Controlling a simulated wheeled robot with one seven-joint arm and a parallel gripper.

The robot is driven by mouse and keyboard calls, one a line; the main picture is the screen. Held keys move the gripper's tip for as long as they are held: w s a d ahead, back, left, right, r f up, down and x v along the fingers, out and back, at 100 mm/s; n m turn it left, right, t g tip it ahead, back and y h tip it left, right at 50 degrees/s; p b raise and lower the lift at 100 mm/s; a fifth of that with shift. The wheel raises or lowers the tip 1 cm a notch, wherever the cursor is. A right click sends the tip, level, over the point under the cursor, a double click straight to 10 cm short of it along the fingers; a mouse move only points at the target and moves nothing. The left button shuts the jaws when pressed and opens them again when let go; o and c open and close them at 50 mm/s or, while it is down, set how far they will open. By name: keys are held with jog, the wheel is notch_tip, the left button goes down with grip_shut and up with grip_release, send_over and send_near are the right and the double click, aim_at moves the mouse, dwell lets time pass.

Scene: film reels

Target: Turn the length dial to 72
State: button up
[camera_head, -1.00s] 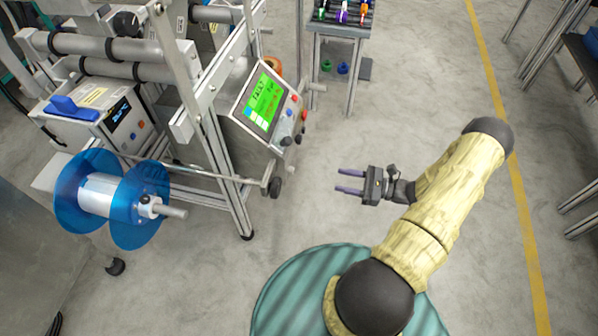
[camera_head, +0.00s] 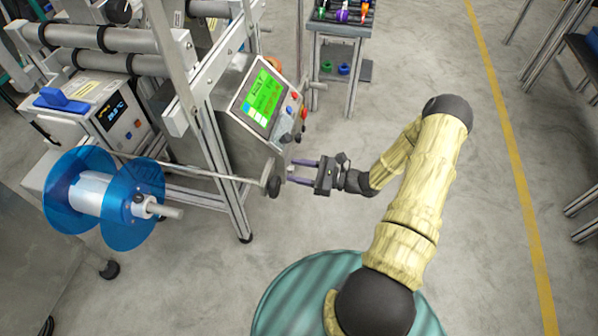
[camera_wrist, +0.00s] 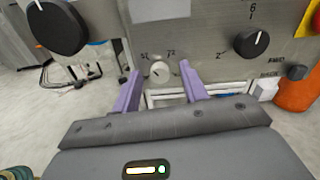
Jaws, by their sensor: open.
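A small pale dial (camera_wrist: 160,72) sits low on the grey machine panel (camera_wrist: 205,45) in the wrist view. A printed mark at its upper right seems to read 72; the mark at its upper left is hard to read. My gripper (camera_wrist: 161,77) is open, its two purple fingers on either side of this dial. I cannot tell whether they touch it. In the head view my gripper (camera_head: 289,171) points left at the machine's lower right edge, beside a black knob (camera_head: 271,184). The pale dial is too small to make out clearly there.
A black pointer knob (camera_wrist: 251,43) with number marks is right of the pale dial, and a big black knob (camera_wrist: 57,25) is at upper left. A green screen (camera_head: 264,98) tops the machine. A blue reel (camera_head: 90,196) stands left.

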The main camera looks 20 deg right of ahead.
grip_shut()
jog(key=shift+r+m+p, duration=0.15)
jog(key=shift+m+p, duration=0.25)
jog(key=shift+p, duration=0.3)
jog(key=shift+d+m+p, duration=0.1)
jog(key=shift+m+p, duration=4.25)
jog(key=shift+m, duration=3.15)
jog(key=shift+f, duration=0.2)
